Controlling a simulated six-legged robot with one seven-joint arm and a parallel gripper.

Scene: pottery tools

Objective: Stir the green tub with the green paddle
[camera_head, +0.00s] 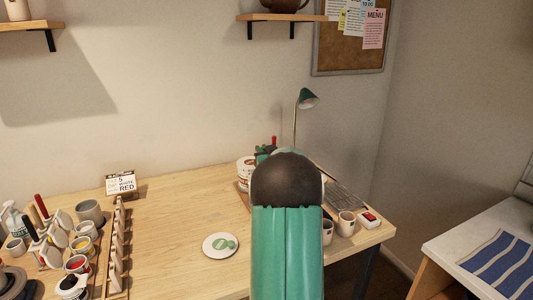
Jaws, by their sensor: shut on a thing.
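My own green arm with its dark rounded joint fills the lower middle of the view and hides part of the table. My gripper cannot be made out behind it, nor can whatever it holds. I cannot make out a green tub or a green paddle. A small red tip (274,141) and some dark green shapes (264,151) show just above my arm; I cannot tell what they belong to. A white tub with a reddish label (245,168) stands beside my arm, partly hidden. A white disc with green marks (220,245) lies flat on the table, left of my arm.
At the left of the wooden table (170,215) stand several cups, pots and upright tools beside a wooden rack (116,250). A small sign (121,184) stands behind. Right of my arm are mugs (346,224), a keyboard (344,194) and a green lamp (308,98).

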